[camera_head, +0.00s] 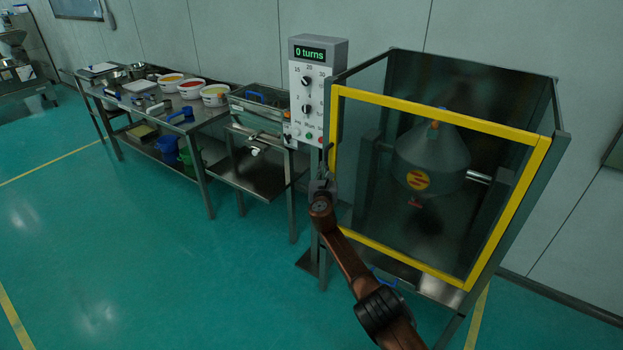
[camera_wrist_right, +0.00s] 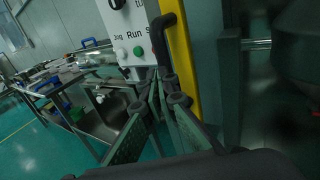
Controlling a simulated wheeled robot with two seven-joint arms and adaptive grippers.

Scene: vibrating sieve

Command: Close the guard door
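The guard door (camera_head: 440,112) is a clear panel in a yellow frame. It stands across the front of the sieve enclosure and looks flush or nearly so; a small gap cannot be ruled out. Its black handle (camera_wrist_right: 168,40) is upright on the left edge of the frame. My right gripper (camera_head: 322,187) is at the handle's lower part. In the right wrist view, its fingers (camera_wrist_right: 160,82) converge around the handle's lower end and look shut on it, partly hiding it. The yellow frame also shows there (camera_wrist_right: 183,70). My left gripper is not in view.
Behind the panel is a grey sieve vessel (camera_head: 432,155). A control box (camera_head: 313,95) reading "0 turns" stands just left of the door. A steel bench (camera_head: 215,128) with tubs and tools runs further left. The green floor (camera_head: 130,250) in front is clear.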

